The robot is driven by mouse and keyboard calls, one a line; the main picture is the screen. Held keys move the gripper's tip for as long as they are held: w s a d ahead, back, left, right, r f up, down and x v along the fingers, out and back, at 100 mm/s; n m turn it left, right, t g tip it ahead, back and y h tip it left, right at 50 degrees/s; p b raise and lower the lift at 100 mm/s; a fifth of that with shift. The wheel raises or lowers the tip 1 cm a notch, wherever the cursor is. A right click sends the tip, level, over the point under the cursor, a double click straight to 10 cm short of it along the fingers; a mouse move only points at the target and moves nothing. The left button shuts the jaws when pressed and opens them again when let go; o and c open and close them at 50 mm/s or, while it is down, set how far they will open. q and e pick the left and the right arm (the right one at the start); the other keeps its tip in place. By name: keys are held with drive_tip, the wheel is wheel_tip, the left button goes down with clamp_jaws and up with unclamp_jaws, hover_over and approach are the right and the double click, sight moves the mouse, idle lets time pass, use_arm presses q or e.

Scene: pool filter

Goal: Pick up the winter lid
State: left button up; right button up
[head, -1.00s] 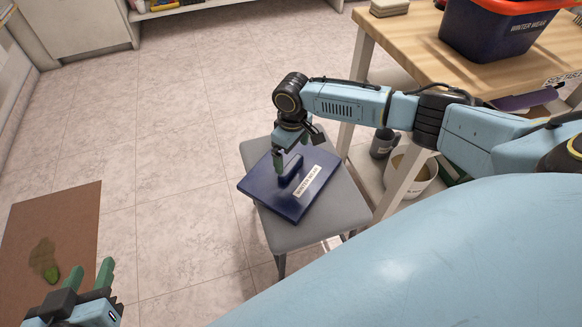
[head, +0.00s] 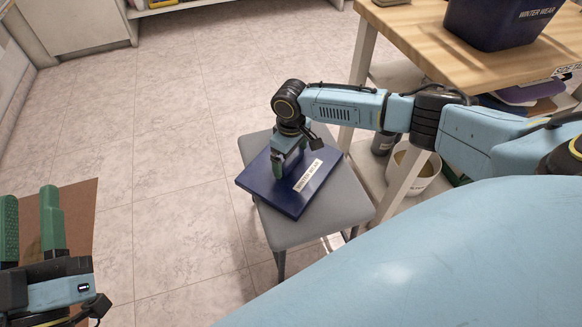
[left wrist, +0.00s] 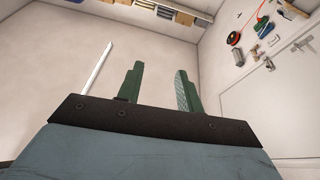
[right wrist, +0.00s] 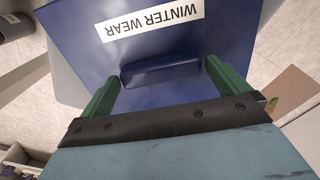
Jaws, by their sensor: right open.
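The winter lid (head: 300,198) is a flat dark-blue lid with a white "WINTER WEAR" label, lying on a grey stool seat (head: 340,195). In the right wrist view the lid (right wrist: 85,55) shows a raised blue handle (right wrist: 160,70). My right gripper (head: 282,168) is down over the lid. In the right wrist view its green fingers (right wrist: 160,88) are open, one on each side of the handle, and not closed on it. In the head view the gripper hides the handle. My left gripper (head: 30,225) is open and empty at the lower left; its spread fingers also show in the left wrist view (left wrist: 160,88).
A wooden table (head: 420,45) stands at the right with a dark-blue "WINTER WEAR" bin (head: 495,25) on it. A white bucket (head: 415,175) sits below the table. A brown mat (head: 80,215) lies on the floor at left. Tiled floor left of the stool is clear.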

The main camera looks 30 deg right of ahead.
drive_tip(key=shift+f, duration=0.35)
drive_tip(key=c, duration=0.9)
drive_tip(key=shift+r, duration=0.2)
